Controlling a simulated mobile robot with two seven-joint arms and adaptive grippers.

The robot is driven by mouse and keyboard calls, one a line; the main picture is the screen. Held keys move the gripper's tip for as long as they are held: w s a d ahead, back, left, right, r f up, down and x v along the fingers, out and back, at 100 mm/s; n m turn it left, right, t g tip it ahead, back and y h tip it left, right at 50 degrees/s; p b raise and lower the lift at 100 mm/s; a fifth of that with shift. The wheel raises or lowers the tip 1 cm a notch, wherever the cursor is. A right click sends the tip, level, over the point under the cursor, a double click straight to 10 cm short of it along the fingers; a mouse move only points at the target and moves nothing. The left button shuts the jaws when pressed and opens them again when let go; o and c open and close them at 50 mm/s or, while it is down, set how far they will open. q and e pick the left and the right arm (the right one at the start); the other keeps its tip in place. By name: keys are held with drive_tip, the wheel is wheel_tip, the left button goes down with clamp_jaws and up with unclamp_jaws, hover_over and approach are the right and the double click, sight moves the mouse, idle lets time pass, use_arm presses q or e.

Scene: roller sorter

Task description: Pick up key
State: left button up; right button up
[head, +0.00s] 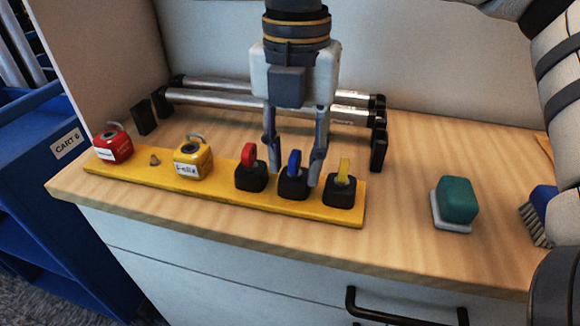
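Three keys with coloured heads stand in black holders on a yellow board (140,170): a red key (248,155), a blue key (294,160) and a yellow key (343,168). My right gripper (294,174) points down over the blue key, with one finger on each side of it. The fingers are apart and a gap shows between them and the blue head. The left finger is close to the red key's holder. A red padlock (113,147) and a yellow padlock (193,161) sit on the board's left part. My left gripper is out of view.
Metal rollers (225,98) on black brackets lie behind the board. A teal block on a white base (458,200) and a blue-backed brush (541,210) are at the right. A blue cart (40,150) stands left.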

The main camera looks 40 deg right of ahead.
drive_tip(key=shift+f, duration=0.1)
drive_tip(key=shift+c, duration=0.5)
clamp_jaws()
